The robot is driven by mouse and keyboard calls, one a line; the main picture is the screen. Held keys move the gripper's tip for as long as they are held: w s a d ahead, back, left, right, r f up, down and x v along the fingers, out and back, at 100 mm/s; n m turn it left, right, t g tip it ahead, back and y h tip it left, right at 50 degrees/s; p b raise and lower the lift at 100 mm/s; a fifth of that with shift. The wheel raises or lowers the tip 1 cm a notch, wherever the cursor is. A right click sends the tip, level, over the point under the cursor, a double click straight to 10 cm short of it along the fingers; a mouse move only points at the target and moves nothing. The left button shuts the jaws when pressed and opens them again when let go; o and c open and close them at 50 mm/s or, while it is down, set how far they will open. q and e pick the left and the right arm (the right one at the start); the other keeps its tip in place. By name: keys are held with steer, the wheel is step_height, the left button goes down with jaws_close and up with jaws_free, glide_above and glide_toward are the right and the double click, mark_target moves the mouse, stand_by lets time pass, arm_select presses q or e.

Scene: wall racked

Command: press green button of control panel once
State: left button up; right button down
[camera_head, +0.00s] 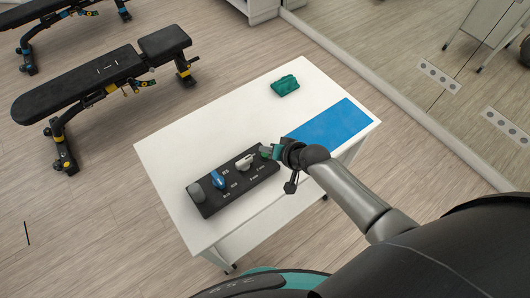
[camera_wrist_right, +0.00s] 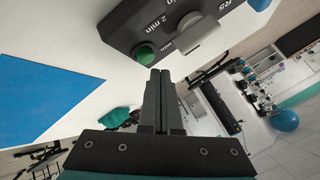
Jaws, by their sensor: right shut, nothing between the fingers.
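The black control panel (camera_head: 232,190) lies on the white table near its front edge. Its green button (camera_head: 265,155) is at the right end and is partly covered by my right gripper (camera_head: 271,151) in the head view. In the right wrist view the round green button (camera_wrist_right: 145,54) sits on the panel's corner, just beyond and left of my shut fingertips (camera_wrist_right: 160,72). The fingers are empty. I cannot tell whether they touch the button. My left gripper is in neither view.
The panel also carries a white switch (camera_head: 244,162), a blue control (camera_head: 217,179) and a grey knob (camera_head: 196,191). A blue mat (camera_head: 332,122) and a folded green cloth (camera_head: 285,86) lie on the white table (camera_head: 225,115). A black bench (camera_head: 95,80) stands behind left.

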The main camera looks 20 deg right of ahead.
steer(key=shift+f, duration=0.15)
stand_by(0.5)
steer(key=shift+f, duration=0.3)
steer(key=shift+f+b, duration=0.5)
steer(key=shift+b, duration=0.15)
stand_by(0.5)
steer(key=shift+r, duration=0.1)
steer(key=shift+r+p, duration=0.85)
steer(key=shift+p, duration=0.15)
step_height(320, 180, up, 5)
steer(key=p, duration=0.5)
stand_by(0.6)
